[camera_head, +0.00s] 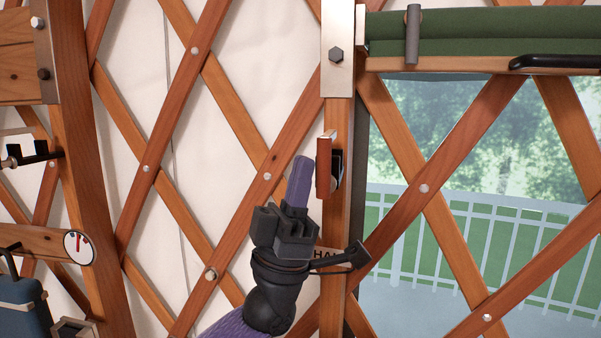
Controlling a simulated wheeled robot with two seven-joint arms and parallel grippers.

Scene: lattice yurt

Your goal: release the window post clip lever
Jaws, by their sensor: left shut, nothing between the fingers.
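The window post (335,220) stands upright at the left edge of the window. A reddish-brown wooden clip lever (323,166) sticks out from the post on a dark mount, about upright. My left gripper (301,165) comes up from below, its purple fingers shut together and pointing up. The fingertips are just left of the lever, close to its side; I cannot tell whether they touch it. Nothing is between the fingers. My right gripper is out of view.
A rolled green blind (480,28) and a wooden bar with a black handle (555,62) cross above the window. A wooden frame with a dial (79,247) and a blue item (25,305) stand at left.

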